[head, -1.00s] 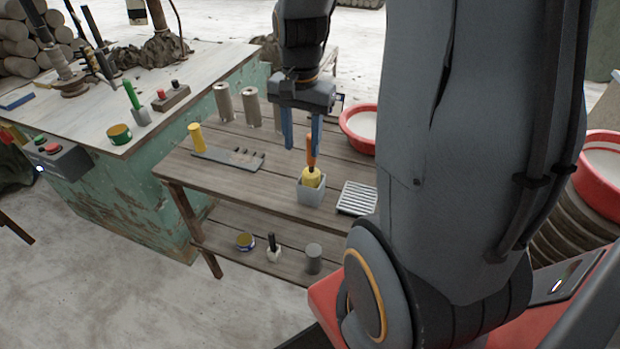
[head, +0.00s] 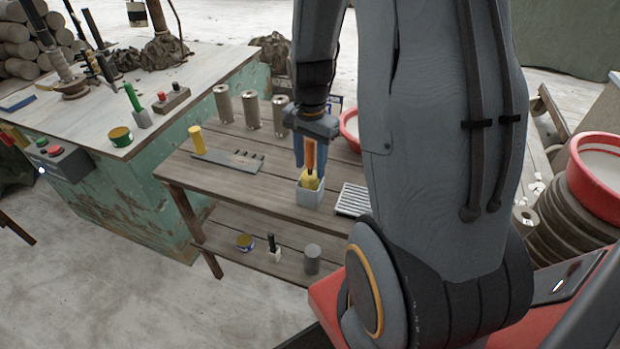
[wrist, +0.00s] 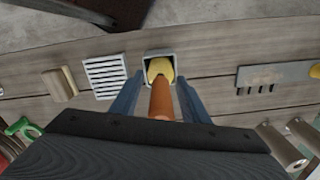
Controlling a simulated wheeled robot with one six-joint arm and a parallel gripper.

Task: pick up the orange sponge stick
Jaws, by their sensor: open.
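The orange sponge stick (head: 310,156) stands upright, its yellow sponge end (head: 309,181) down in a small grey square holder (head: 309,197) on the wooden table. In the wrist view, its orange handle (wrist: 161,100) points up toward the camera, with the yellow sponge (wrist: 160,69) inside the holder (wrist: 146,54). My gripper (head: 310,153) is open, with its blue fingers around the upper part of the handle. In the wrist view a finger shows on each side of the handle, with gaps between. The handle's top end is partly hidden by my gripper.
A white ribbed tray (head: 353,199) lies right of the holder. A grey slotted plate (head: 228,158) and a yellow cylinder (head: 197,140) are to the left. Several metal cylinders (head: 251,110) stand behind. A red basin (head: 349,128) is partly hidden by my arm.

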